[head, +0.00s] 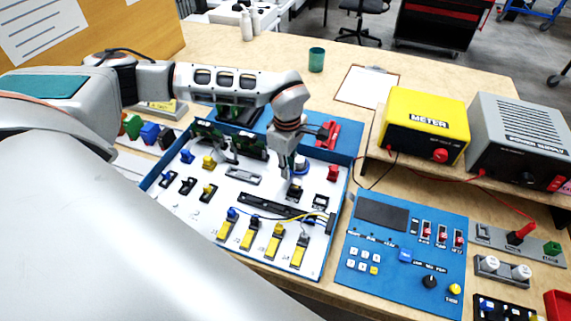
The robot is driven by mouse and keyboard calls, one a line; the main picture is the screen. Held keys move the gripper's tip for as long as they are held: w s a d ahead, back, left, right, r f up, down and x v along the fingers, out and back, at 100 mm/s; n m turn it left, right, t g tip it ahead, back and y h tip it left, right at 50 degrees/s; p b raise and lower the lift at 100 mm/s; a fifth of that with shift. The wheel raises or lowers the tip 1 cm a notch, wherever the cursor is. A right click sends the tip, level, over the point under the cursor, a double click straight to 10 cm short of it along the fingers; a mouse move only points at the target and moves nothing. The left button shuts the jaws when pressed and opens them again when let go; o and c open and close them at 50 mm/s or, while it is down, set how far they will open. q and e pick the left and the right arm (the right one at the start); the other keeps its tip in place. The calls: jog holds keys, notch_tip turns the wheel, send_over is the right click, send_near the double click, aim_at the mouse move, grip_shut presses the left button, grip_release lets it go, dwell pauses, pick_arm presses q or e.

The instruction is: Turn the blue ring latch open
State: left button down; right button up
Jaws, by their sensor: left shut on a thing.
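The blue ring latch (302,170) is a small blue ring around a white part, on the white panel (228,205) of the blue-edged analyser case. My left gripper (288,174) points down at it and is shut, with its fingers at the ring. The fingers hide the ring's left side, and I cannot tell how far the ring is turned. A small black piece (294,193) lies just in front of the fingertips. My right gripper is not in view.
Yellow-bodied connectors (248,239) line the panel's front. A red block (333,173) stands right of the latch. Green circuit boards (250,146) stand behind it. A blue control panel (400,270), yellow meter (425,125) and grey power supply (520,135) are at right.

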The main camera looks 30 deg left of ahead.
pick_arm(q)
jog(key=d+n, duration=0.1)
jog(key=n, duration=0.2)
jog(key=d+n+p, duration=0.1)
jog(key=n, duration=0.1)
jog(key=shift+w+d+n, duration=0.2)
jog(key=shift+d+n, duration=0.1)
jog(key=shift+d, duration=0.05)
jog(key=shift+w+d+n, duration=0.25)
jog(key=shift+d+n, duration=0.15)
jog(key=shift+n, duration=0.6)
jog(key=shift+w+d+n, duration=0.25)
jog(key=shift+d+n, duration=0.1)
jog(key=shift+n, duration=0.65)
jog(key=c, duration=2.2)
grip_release()
jog(key=shift+c, duration=0.2)
jog(key=shift+r, duration=0.1)
notch_tip(320, 180, up, 12)
jog(key=shift+d, duration=0.15)
